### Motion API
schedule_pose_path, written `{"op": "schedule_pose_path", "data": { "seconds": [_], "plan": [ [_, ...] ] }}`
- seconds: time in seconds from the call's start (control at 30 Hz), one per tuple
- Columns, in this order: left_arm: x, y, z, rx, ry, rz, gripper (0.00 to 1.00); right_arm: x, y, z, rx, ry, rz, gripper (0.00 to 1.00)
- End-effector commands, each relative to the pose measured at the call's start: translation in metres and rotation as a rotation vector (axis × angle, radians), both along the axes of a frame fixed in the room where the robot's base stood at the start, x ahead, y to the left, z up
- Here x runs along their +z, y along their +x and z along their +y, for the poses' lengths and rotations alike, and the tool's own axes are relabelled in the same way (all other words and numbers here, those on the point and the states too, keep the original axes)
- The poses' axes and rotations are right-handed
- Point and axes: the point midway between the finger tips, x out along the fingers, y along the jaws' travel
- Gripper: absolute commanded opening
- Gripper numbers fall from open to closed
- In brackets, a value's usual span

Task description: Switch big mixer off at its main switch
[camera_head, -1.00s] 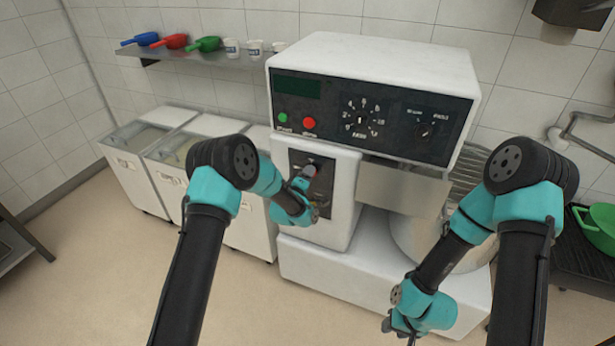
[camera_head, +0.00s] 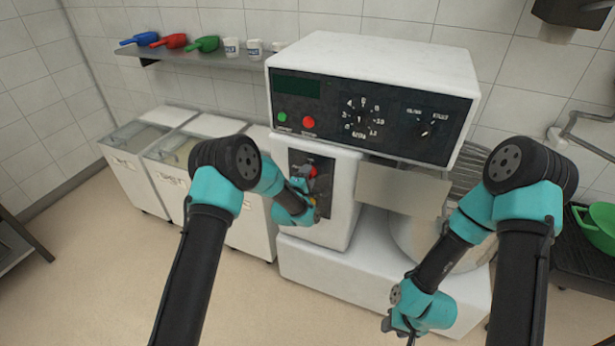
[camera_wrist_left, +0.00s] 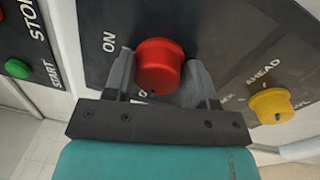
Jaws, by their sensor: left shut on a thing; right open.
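The big mixer (camera_head: 365,65) is a large white machine with a dark upper control panel. On a dark switch plate (camera_head: 327,182) on its front sits a red knob (camera_head: 313,171), the main switch. In the left wrist view the red knob (camera_wrist_left: 160,62) is between my left gripper's fingers (camera_wrist_left: 161,80), which are shut on its sides. "ON" is printed at its upper left; the lettering below it is mostly hidden. My left gripper (camera_head: 303,184) partly covers the plate in the head view. My right gripper (camera_head: 396,328) is open and empty, low at the mixer's front right.
A yellow knob (camera_wrist_left: 271,105) marked "AHEAD" is right of the red one. A green start button (camera_wrist_left: 18,68) is at the left. White bins (camera_head: 140,175) stand left of the mixer. A shelf (camera_head: 210,56) holds scoops and cups. A green bowl (camera_head: 600,230) is at the right.

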Motion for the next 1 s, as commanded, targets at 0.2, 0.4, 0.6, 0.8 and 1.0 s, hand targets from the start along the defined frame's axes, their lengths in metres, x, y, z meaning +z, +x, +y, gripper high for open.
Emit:
{"op": "schedule_pose_path", "data": {
  "seconds": [0.2,0.4,0.6,0.8,1.0],
  "plan": [
    [0.006,0.002,-0.001,-0.001,-0.003,-0.012,0.56,0.0,0.0,0.0,0.0,0.0,0.0,0.43],
    [0.004,0.001,0.0,-0.001,-0.002,-0.008,0.7,0.0,0.0,0.0,0.0,0.0,0.0,0.43],
    [0.002,0.0,0.0,0.0,0.0,-0.004,0.7,0.0,0.0,0.0,0.0,0.0,0.0,0.43],
    [0.001,-0.009,0.004,0.001,0.0,-0.003,0.7,0.0,0.0,0.0,0.0,0.0,0.0,0.43],
    [-0.002,-0.035,0.012,0.0,0.0,-0.001,0.7,0.0,0.0,0.0,0.0,0.0,0.0,0.43]
  ]
}}
